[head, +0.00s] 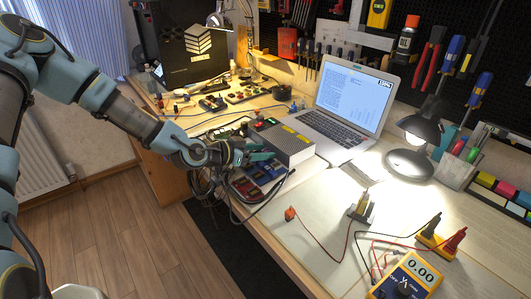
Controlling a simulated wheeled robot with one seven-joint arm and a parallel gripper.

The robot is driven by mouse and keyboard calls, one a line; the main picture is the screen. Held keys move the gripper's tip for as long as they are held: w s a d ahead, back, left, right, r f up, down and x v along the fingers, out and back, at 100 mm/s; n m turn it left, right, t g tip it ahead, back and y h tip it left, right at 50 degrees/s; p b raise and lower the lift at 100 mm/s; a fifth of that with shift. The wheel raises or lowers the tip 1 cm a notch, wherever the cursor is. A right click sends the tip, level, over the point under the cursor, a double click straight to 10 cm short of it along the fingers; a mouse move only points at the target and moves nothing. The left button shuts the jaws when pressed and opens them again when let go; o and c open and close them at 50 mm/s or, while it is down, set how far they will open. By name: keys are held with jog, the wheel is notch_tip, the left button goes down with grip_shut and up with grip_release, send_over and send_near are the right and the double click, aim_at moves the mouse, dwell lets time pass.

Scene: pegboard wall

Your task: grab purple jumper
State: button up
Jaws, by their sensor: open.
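My gripper (268,161) is open at the end of my arm, which reaches in from the left. It is over the front left part of the workbench, near a grey box with yellow labels (282,143) and a row of blue and red modules (264,172). A bundle of dark and grey cables (205,187) hangs over the bench edge below my wrist. I cannot pick out a purple jumper; my arm hides part of this area. Nothing shows clearly between the fingers.
An open laptop (345,112) stands behind the grey box. A lit black desk lamp (410,160) is right of it. A yellow multimeter (405,277) with leads lies front right. Small electronics (213,103) cover the back left. Tools hang on the pegboard. The front middle of the bench is mostly clear.

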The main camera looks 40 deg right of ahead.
grip_shut()
dwell(0.4)
